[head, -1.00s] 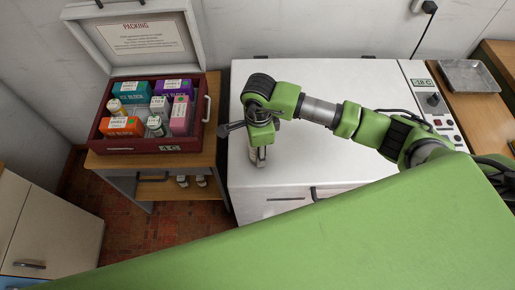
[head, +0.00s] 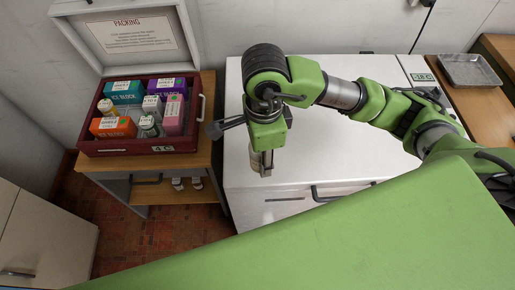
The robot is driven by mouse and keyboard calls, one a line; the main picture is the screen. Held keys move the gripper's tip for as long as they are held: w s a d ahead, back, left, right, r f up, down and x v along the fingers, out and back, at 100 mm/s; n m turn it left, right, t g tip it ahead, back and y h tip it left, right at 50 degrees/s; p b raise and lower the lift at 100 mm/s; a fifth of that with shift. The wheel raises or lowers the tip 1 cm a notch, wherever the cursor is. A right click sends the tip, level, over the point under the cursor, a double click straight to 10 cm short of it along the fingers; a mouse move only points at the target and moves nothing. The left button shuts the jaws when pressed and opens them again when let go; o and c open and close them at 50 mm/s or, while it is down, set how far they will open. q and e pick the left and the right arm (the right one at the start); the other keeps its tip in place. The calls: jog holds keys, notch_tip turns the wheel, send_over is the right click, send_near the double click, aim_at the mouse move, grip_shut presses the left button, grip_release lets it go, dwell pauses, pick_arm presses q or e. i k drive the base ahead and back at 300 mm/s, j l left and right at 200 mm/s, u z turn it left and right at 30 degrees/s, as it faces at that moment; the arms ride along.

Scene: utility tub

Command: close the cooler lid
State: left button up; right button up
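The dark red cooler (head: 110,149) stands on a wooden-topped cart at the left, with a "4 C" label on its front. Its white lid (head: 85,52) is open, tilted up at the back, and carries a "PACKING" notice. My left gripper is out of view.
The white chest (head: 330,165) with a front handle fills the middle, close beside the cart. A metal tray (head: 469,70) lies on the wooden counter at the right. A handle (head: 201,107) sticks out at the cooler's right side. Red floor tiles show below.

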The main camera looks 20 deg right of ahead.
aim_at(136, 117)
jog(key=i+j, duration=0.2)
jog(key=j, duration=0.2)
jog(key=i+j, duration=0.45)
jog(key=j, duration=0.3)
jog(key=i+j, duration=0.2)
jog(key=j, duration=0.15)
jog(key=i+j, duration=0.25)
jog(key=j, duration=0.15)
